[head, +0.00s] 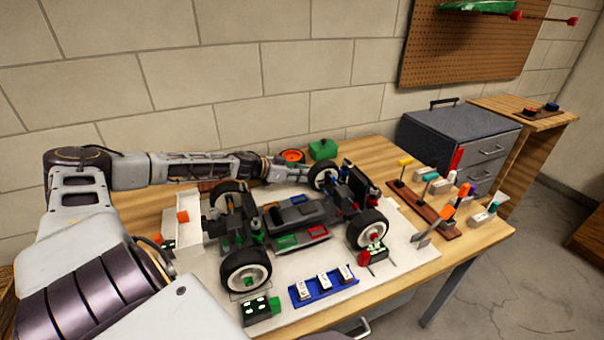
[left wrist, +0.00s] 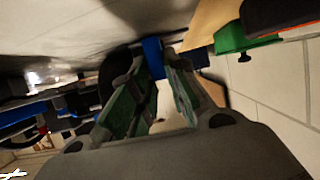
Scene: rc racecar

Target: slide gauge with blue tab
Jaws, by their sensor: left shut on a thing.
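My left gripper (head: 300,171) reaches along the wall side, behind the toy race car (head: 290,215), close to its far right wheel (head: 323,174). In the left wrist view the gripper's fingers (left wrist: 163,62) are closed about a small blue piece (left wrist: 153,57), which looks like the blue tab of the slide gauge. The rest of that gauge is hidden by the fingers and the car. In the head view the blue tab cannot be made out. My right gripper is not in view.
A green-tabbed block (head: 258,308) and a red-tabbed piece (head: 374,254) sit near the front wheels. A blue tray (head: 323,290) holds white blocks. A tool rack (head: 425,208) stands at right. An orange ring (head: 292,156) and green box (head: 323,149) stand by the wall.

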